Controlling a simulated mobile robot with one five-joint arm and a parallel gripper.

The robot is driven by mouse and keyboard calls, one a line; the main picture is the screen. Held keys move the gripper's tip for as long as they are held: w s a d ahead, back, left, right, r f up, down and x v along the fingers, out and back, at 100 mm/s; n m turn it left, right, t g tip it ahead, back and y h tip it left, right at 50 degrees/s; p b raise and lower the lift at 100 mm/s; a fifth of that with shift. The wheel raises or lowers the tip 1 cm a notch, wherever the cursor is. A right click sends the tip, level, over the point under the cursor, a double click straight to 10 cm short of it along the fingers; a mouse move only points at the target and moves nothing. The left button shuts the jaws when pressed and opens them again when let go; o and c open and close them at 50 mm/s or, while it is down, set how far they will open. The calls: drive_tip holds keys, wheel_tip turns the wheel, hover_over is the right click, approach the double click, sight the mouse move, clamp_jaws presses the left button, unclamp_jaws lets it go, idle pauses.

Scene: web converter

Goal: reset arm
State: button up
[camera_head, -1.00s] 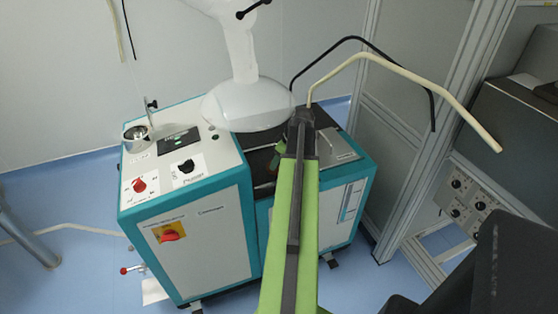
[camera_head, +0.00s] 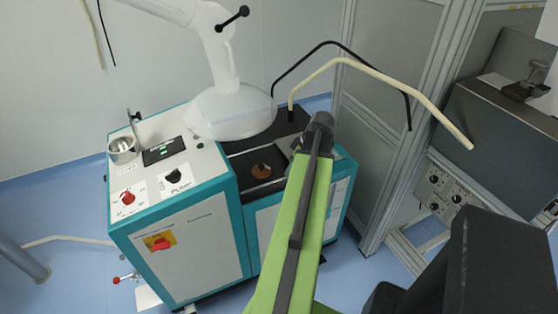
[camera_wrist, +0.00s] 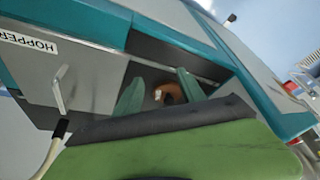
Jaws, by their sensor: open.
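My green arm (camera_head: 303,215) reaches up and away over the teal and white machine in the head view. Its dark end (camera_head: 320,122) is above the machine's right half, and my fingers are hidden there. In the wrist view my gripper (camera_wrist: 160,88) shows two green fingers spread apart with nothing held between them. A brown-orange round piece (camera_wrist: 168,93) shows beyond and between the fingers, apart from them as far as I can tell. It also shows in the head view, in the machine's dark recess (camera_head: 261,170), left of my arm.
The machine (camera_head: 195,250) carries a red knob (camera_head: 128,198) and a metal cup (camera_head: 122,150). A white hood (camera_head: 230,112) hangs over it. Cream (camera_head: 400,85) and black bent tubes rise behind my arm. A grey frame (camera_head: 410,120) stands right. A HOPPER label (camera_wrist: 28,42) shows.

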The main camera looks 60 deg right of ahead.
drive_tip(key=shift+s, duration=0.6)
